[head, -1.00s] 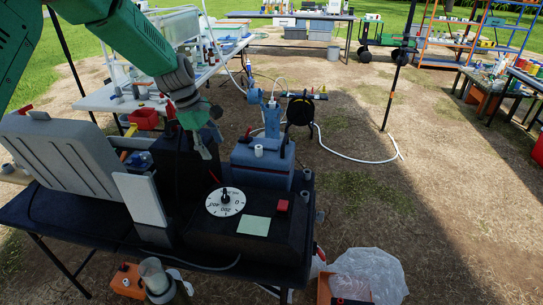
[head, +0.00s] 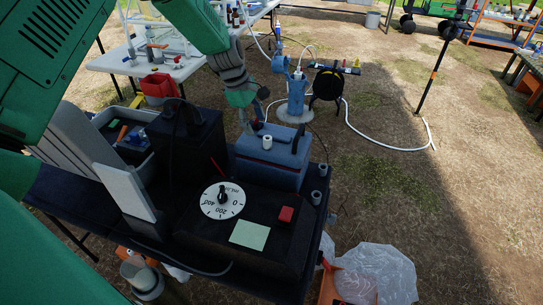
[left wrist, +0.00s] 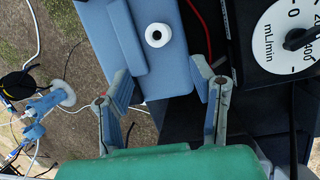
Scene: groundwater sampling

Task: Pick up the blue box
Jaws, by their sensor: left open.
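The blue box (head: 268,165) stands on the dark table, right behind the black unit with the white dial. It has a white round knob on top and a handle-like bar. My left gripper (head: 248,128) hangs just behind and above its back left side. In the left wrist view the blue box (left wrist: 158,60) lies ahead of the gripper (left wrist: 160,74), whose two fingers are spread apart with nothing held. I cannot tell whether a finger touches the box.
The black dial unit (head: 250,240) stands in front of the box. A black case (head: 187,143) stands close to its left, and a grey open case (head: 75,145) farther left. A blue pump (head: 297,90) and reel stand behind on the ground. A clear plastic bag (head: 375,275) lies at front right.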

